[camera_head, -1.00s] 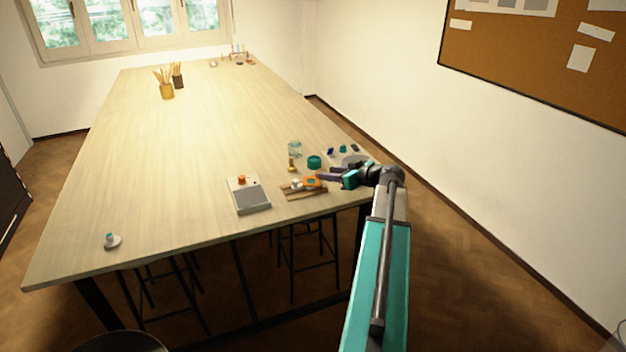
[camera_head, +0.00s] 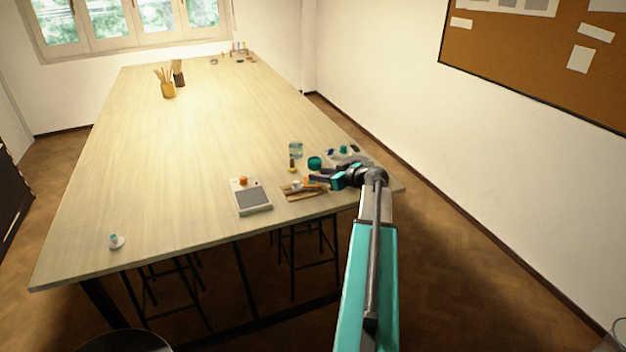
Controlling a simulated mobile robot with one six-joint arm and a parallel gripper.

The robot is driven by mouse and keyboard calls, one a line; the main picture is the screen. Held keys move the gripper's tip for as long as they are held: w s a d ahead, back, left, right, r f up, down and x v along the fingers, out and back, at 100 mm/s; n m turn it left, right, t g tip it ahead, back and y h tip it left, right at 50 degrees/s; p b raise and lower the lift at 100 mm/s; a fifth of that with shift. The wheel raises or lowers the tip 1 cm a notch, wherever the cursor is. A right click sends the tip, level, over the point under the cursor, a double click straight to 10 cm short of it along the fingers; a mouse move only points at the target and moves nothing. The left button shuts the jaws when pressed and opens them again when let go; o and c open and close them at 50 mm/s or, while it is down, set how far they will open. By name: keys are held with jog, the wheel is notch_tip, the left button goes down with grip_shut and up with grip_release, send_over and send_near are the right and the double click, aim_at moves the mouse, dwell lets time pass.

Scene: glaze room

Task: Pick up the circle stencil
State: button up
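A small orange flat piece (camera_head: 311,182) lies on or beside a brown wooden tray (camera_head: 303,193) near the table's front right edge. It may be the circle stencil, but it is too small to make out a circle in it. My gripper (camera_head: 318,178) reaches in from the right, with its dark fingers at the orange piece and partly covering it. I cannot tell whether the fingers touch it or how far apart they are.
A grey device with an orange knob (camera_head: 252,196) stands left of the tray. Behind are a small yellow-dark bottle (camera_head: 292,165), a glass jar (camera_head: 296,150) and a teal round pot (camera_head: 314,163). The table's middle is clear.

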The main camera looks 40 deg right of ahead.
dwell(0.5)
grip_shut()
jog(key=shift+r, duration=0.25)
jog(key=shift+r+b, duration=0.85)
jog(key=shift+r, duration=0.25)
jog(key=s+d+r+b, duration=0.1)
jog(key=s+b, duration=0.4)
jog(key=s, duration=1.1)
jog(key=shift+d+r, duration=0.4)
jog(key=shift+r, duration=0.25)
